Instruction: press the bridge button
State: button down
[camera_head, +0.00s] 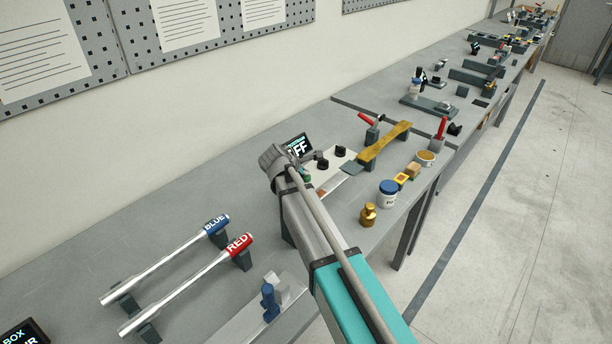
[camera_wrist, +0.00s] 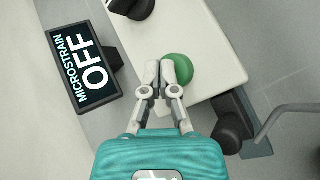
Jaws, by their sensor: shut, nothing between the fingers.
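The bridge button is a round green button (camera_wrist: 179,70) on a pale instrument box (camera_wrist: 205,50) in the wrist view. My gripper (camera_wrist: 163,74) is shut and empty, with its fingertips over the left part of the button. The fingers hide part of the button. I cannot tell whether they touch it or hover above it. A black display (camera_wrist: 85,66) beside the box reads "MICROSTRAIN OFF". In the head view the display (camera_head: 297,146) is partly hidden by my arm, and the fingers are hard to make out.
Black knobs (camera_head: 323,163) stand on the same box close to my gripper. A yellow bar (camera_head: 384,143), a blue-lidded jar (camera_head: 388,192) and a brass weight (camera_head: 368,214) are to the right. Two rods with blue (camera_head: 216,226) and red (camera_head: 239,244) ends lie on supports at left.

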jog(key=shift+f+b, duration=0.4)
jog(key=shift+b, duration=0.05)
jog(key=shift+r+p, duration=0.45)
jog(key=shift+p, duration=0.05)
dwell(0.7)
notch_tip(320, 180, up, 6)
jog(key=p, duration=0.6)
jog(key=shift+a+f, duration=0.1)
dwell(2.0)
